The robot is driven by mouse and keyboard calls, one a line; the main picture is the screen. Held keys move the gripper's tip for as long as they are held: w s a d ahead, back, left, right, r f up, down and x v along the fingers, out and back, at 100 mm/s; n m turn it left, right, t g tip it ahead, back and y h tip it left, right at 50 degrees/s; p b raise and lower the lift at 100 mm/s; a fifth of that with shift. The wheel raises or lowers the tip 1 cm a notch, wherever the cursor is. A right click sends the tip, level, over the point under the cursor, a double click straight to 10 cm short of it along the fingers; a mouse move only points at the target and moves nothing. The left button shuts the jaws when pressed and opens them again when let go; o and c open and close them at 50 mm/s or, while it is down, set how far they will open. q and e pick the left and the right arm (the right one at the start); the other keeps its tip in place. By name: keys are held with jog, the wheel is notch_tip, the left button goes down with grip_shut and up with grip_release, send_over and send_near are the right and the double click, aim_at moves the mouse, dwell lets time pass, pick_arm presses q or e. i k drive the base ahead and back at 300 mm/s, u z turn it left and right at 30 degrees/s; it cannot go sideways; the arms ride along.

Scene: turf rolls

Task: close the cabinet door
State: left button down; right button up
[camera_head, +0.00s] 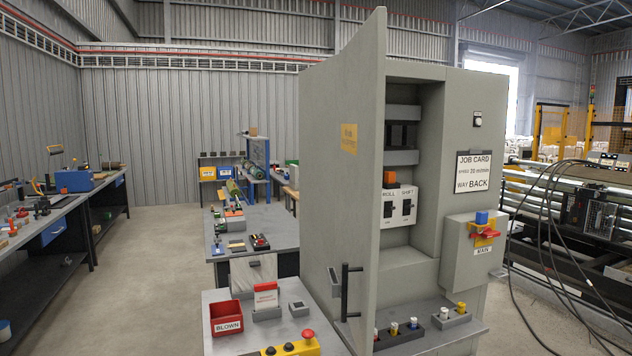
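The grey cabinet (457,130) stands at the centre right. Its door (337,150) is hinged on the left side of the opening and stands wide open, swung out toward me. A black bar handle (345,292) is on the door's lower part, and a yellow label (349,138) is higher up. Inside the opening I see a white switch panel (399,206) and an orange block (403,175). Neither of my grippers shows in this view.
A shelf at the cabinet's foot holds fuse-like pieces in grey holders (452,316). A main switch box (474,250) juts from its front. A table with a red bin (226,318) and a yellow button box (290,347) stands left of the door. Black cables (545,200) hang at right.

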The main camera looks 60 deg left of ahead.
aim_at(361, 65)
jog(key=u, duration=1.8)
jog(key=i, duration=0.9)
jog(key=z, duration=0.05)
jog(key=k, duration=0.7)
jog(key=u, duration=0.25)
jog(key=i, duration=0.75)
jog(key=z, duration=0.15)
